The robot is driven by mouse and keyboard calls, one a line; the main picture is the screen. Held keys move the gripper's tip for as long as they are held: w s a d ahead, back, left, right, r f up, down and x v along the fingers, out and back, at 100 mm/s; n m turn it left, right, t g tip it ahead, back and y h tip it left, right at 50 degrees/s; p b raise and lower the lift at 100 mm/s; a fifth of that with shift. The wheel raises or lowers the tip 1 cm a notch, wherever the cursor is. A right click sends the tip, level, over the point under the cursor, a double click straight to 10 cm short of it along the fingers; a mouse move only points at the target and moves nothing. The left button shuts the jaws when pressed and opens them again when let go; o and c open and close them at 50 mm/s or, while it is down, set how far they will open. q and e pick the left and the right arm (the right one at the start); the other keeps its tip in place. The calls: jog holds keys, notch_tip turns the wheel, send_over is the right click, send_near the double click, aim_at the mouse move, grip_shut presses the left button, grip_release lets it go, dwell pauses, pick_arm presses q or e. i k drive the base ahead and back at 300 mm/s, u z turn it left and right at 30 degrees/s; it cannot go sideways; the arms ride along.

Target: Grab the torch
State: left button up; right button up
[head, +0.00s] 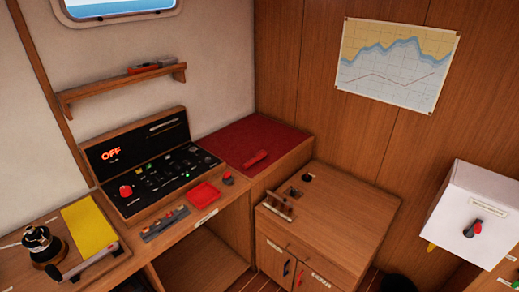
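A small red object (256,158), shaped like a torch, lies on the dark red top (245,138) of the raised bench in the corner. It lies on its side near the front edge. Its red is close to the surface under it, so its details are hard to make out. Neither of my grippers shows in the head view.
A control panel (160,165) with a lit OFF sign stands on the desk, with a red tray (203,196) before it. A wooden cabinet (330,215) stands right of the desk. A white box (480,215) is at the right. A shelf (122,88) hangs above.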

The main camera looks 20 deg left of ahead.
aim_at(262, 154)
jog(key=u, duration=0.5)
jog(key=i, duration=1.15)
jog(key=u, duration=0.7)
